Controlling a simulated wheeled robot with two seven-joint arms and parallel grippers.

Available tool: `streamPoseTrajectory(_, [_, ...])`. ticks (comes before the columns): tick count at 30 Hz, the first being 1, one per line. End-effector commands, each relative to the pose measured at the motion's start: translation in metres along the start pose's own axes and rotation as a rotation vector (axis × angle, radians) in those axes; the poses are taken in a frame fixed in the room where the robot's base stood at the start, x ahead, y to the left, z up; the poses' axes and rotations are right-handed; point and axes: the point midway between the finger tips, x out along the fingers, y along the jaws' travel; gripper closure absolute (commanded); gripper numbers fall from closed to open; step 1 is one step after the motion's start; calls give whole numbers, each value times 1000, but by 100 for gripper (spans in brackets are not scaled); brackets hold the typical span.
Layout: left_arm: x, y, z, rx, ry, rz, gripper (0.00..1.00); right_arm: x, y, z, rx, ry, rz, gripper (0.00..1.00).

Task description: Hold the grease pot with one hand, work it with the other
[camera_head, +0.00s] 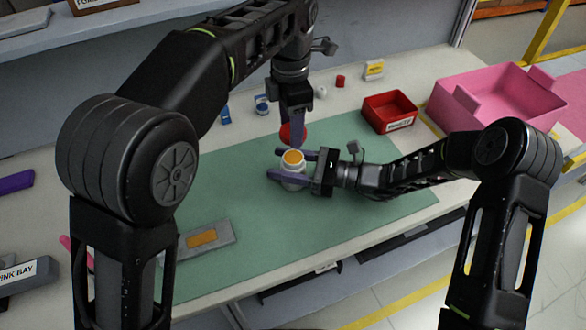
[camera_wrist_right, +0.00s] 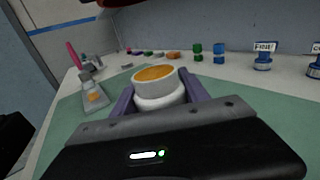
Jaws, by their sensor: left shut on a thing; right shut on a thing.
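The grease pot (camera_head: 292,170) is white, upright and open at the top, with orange grease showing inside. It stands over the green mat and also shows in the right wrist view (camera_wrist_right: 160,95). My right gripper (camera_head: 277,166) is shut on the pot, with one purple finger on each side of its body. My left gripper (camera_head: 292,118) points down above the pot, shut on a round red lid (camera_head: 292,133). The lid is apart from the pot, just above and behind its rim. The lid's dark underside shows at the top edge of the right wrist view (camera_wrist_right: 130,2).
A small red bin (camera_head: 389,113) and a large pink crate (camera_head: 490,97) stand to the right. A grey plate with an orange patch (camera_head: 202,239) lies on the green mat (camera_head: 255,235). Small blue, white and red items stand behind. The mat's front is clear.

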Motion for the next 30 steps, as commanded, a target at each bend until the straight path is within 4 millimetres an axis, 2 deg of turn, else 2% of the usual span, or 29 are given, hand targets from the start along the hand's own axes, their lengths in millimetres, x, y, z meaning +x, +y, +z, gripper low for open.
streamPoseTrajectory(12, [48, 0, 0, 0, 4, -4, 93, 0, 0, 0, 0, 0, 0, 100])
streamPoseTrajectory(30, [49, 0, 0, 0, 3, -3, 93, 0, 0, 0, 0, 0, 0, 100])
